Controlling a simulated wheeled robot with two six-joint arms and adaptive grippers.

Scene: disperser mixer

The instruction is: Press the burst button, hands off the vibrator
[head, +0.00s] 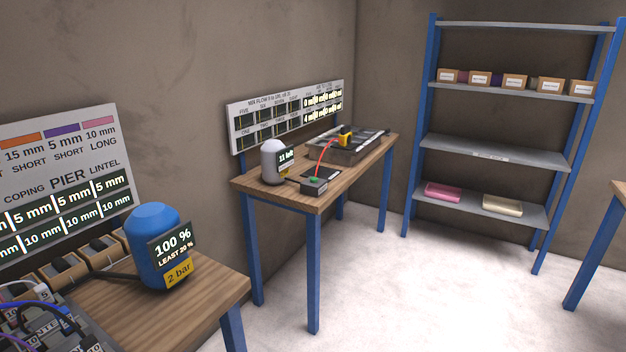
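A dark box with a green button (315,182) on top sits near the front edge of the middle wooden table (342,186). I cannot read a label on it, so I cannot tell for sure that it is the burst button. A red cable (323,157) rises from near the box to a small yellow and black device (345,136), which may be the vibrator. That device stands at a dark tray (348,149) at the back right of the same table. Neither of my grippers is in view.
A grey-white canister (272,160) with a small display stands left of the button box. A blue tank (154,245) reading 100 % stands on the near left table (200,300), beside cabled grey equipment (45,325). A shelf rack (497,149) stands at the back right. The floor (425,290) between is clear.

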